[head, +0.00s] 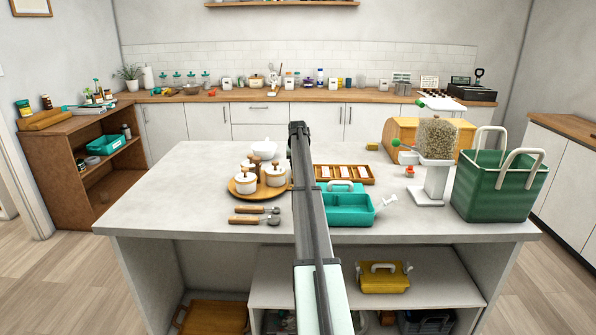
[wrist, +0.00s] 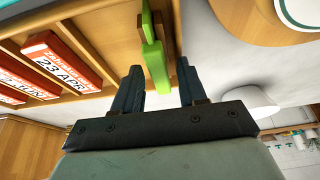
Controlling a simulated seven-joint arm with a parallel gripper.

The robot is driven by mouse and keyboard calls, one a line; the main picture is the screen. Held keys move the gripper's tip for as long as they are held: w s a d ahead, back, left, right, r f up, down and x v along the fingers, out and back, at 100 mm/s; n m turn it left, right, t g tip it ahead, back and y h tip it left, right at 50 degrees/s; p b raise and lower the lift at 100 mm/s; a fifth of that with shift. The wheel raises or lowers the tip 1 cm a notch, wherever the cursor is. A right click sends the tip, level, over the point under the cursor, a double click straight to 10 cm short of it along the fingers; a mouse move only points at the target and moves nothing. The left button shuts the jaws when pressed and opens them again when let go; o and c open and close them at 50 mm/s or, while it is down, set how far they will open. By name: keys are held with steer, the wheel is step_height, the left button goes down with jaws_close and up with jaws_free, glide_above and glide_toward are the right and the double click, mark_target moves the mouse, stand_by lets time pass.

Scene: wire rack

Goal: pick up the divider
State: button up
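The divider is most likely the bright green upright piece (wrist: 156,62) in the wrist view. It stands at the end of a wooden tray (wrist: 100,22) with compartments, and its lower part shows between my fingers. My gripper (wrist: 160,72) is open, with one finger on each side of the green piece; a gap shows on the right, and I cannot tell whether the left finger touches it. The wooden tray (head: 362,181) also shows in the head view, right of my arm. The green piece and my fingers are hidden there behind my arm.
Red and white labelled cards (wrist: 62,55) sit in the tray. Left of my arm are a round wooden board (head: 236,190) with white jars and a white bowl (head: 263,146). A teal caddy (head: 345,207) stands in front of the tray. The counter's left part is clear.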

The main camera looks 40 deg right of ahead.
jaws_close()
steer(key=shift+r, duration=0.15)
